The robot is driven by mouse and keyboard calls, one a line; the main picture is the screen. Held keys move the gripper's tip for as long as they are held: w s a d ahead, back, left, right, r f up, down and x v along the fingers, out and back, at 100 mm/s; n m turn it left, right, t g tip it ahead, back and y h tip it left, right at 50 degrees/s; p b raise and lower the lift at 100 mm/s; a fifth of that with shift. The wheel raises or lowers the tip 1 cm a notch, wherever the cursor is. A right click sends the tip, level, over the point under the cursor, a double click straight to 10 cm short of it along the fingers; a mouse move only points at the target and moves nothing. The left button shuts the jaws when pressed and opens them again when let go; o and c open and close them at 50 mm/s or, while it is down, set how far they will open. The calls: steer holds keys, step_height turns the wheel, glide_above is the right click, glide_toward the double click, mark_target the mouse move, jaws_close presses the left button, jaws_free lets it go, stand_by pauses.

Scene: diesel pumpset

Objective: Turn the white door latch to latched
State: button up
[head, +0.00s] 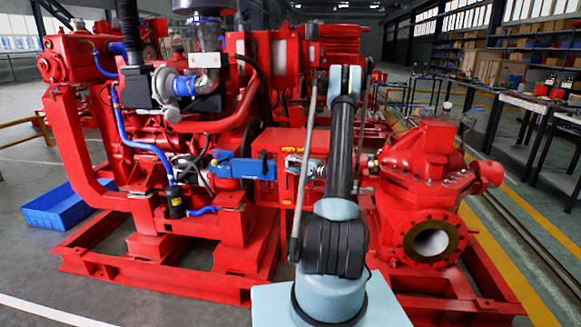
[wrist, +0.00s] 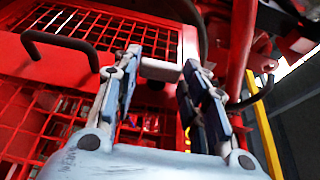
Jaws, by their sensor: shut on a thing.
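The white door latch (wrist: 160,69) shows in the wrist view as a short pale bar in front of the red frame, between my fingertips. My gripper (wrist: 158,72) has one finger on each side of it, and the jaws are closed on it. A red mesh door (wrist: 60,85) lies behind and to the left. In the head view my arm stands in front of the red machinery, and I cannot make out the latch there.
A black bar handle (wrist: 62,42) crosses the mesh at left, and another dark handle (wrist: 255,93) is at right. In the head view, a red pump (head: 425,185) stands right of my arm, the engine (head: 150,120) left, and a blue crate (head: 68,208) on the floor.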

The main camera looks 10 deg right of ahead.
steer(key=shift+f, duration=0.15)
stand_by(0.4)
steer(key=o, duration=1.1)
steer(key=shift+c, duration=0.2)
steer(key=shift+s+d, duration=0.1)
steer(key=shift+d, duration=0.05)
steer(key=v, duration=1.1)
steer(key=shift+s+d+f, duration=0.2)
steer(key=shift+d+f, duration=0.05)
steer(key=shift+d, duration=0.05)
